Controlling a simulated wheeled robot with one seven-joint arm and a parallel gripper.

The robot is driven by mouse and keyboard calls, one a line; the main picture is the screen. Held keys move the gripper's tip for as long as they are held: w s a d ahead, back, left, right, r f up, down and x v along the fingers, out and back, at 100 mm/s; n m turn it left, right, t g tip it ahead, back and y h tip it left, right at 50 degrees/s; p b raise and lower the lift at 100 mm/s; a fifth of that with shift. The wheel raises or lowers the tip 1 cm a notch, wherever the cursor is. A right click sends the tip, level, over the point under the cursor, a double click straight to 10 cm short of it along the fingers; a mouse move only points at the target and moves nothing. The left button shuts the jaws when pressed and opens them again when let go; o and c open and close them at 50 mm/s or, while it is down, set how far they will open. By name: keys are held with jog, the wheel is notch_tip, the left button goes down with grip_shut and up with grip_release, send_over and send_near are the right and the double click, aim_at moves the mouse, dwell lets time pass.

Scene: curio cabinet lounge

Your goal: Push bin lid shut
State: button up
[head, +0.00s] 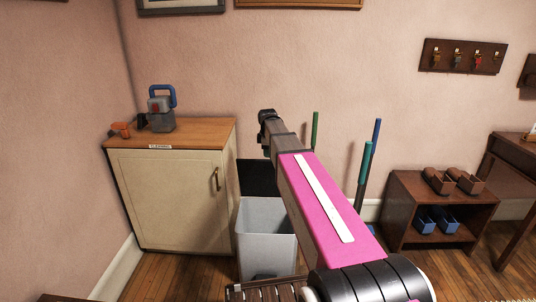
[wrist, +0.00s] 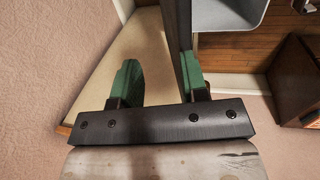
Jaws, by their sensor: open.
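The bin (head: 265,240) is a pale grey open-topped box on the floor, right of the cabinet. Its dark lid (head: 258,178) stands raised at the bin's back, partly hidden by my arm in the head view. My gripper (head: 267,117) is above and beyond the bin, near the wall; its fingers are not clear there. In the wrist view my gripper (wrist: 160,58) is open with two green fingers. The lid (wrist: 178,35) shows there as a dark edge-on strip just left of the right finger; I cannot tell whether they touch. The bin (wrist: 228,14) is right of the strip.
A cream cabinet (head: 175,195) stands close left of the bin, with a grey caddy (head: 161,112) and an orange object (head: 120,129) on top. Green and blue poles (head: 365,160) stand to the right, near a shoe shelf (head: 440,210).

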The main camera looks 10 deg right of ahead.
notch_tip(320, 180, up, 6)
jog(key=s, duration=0.1)
jog(key=shift+s+a, duration=0.15)
jog(key=shift+s, duration=0.05)
dwell(0.6)
dwell(0.3)
jog(key=s+d+f+m+g, duration=0.2)
jog(key=s+f+m, duration=1.3)
jog(key=s+f, duration=1)
jog(key=s, duration=0.2)
jog(key=shift+s+m, duration=0.3)
jog(key=shift+m, duration=0.1)
jog(key=shift+f, duration=0.1)
